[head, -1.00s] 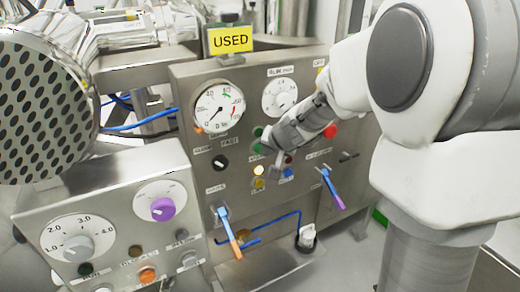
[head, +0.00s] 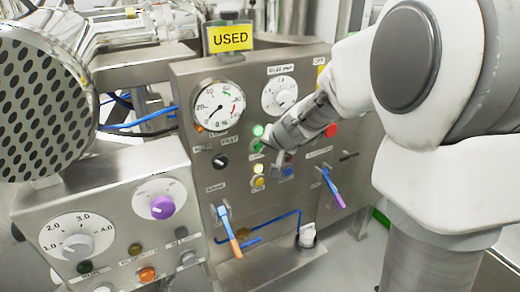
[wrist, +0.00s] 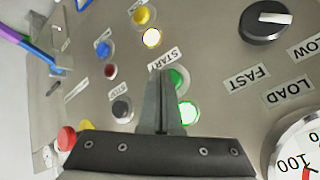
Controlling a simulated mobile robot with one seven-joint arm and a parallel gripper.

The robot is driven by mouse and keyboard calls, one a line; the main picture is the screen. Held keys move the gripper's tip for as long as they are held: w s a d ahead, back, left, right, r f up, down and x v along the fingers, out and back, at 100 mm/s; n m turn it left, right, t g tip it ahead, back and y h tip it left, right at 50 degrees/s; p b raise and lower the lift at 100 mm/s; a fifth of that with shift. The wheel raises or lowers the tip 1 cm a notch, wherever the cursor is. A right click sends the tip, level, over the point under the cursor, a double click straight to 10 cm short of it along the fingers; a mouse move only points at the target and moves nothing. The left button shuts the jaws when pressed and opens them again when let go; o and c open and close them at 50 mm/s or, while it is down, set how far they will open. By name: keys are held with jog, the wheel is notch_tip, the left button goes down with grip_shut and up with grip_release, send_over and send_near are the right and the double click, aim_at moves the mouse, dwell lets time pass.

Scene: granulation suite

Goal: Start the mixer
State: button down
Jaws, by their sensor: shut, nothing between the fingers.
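The steel control panel (head: 190,100) carries a green START button, which shows in the wrist view (wrist: 178,78) beside the START label (wrist: 160,60). A green lamp (head: 258,130) next to it is lit bright; it also shows in the wrist view (wrist: 188,113). My gripper (head: 266,147) is shut and empty, its fingertips at the green button. In the wrist view the shut fingers (wrist: 161,73) lie right beside the button and partly cover it. I cannot tell whether they touch it.
A lit yellow lamp (wrist: 152,37) and a yellow button (wrist: 140,15) sit nearby. A black knob (head: 220,161), a red mushroom button (head: 331,131) and dial gauge (head: 218,106) share the panel. Blue (head: 229,228) and purple-blue (head: 333,187) handles stick out below.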

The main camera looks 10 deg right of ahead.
jog(key=shift+s+d, duration=0.15)
jog(key=shift+s, duration=0.25)
jog(key=shift+s, duration=0.1)
jog(key=s, duration=0.1)
jog(key=s+d+b, duration=0.1)
jog(key=s, duration=0.1)
jog(key=s+b, duration=0.1)
jog(key=shift+s+d, duration=0.25)
jog(key=shift+s, duration=0.05)
dwell(0.6)
jog(key=s+a+r+n+g+y, duration=0.1)
jog(key=s+a+r+n, duration=0.25)
jog(key=s, duration=0.75)
jog(key=s+d+n+g+h, duration=0.1)
jog(key=s+d+g+h, duration=0.1)
jog(key=s, duration=1.2)
jog(key=shift+d+r+h, duration=0.15)
jog(key=shift+d+h, duration=0.2)
jog(key=shift+h, duration=0.05)
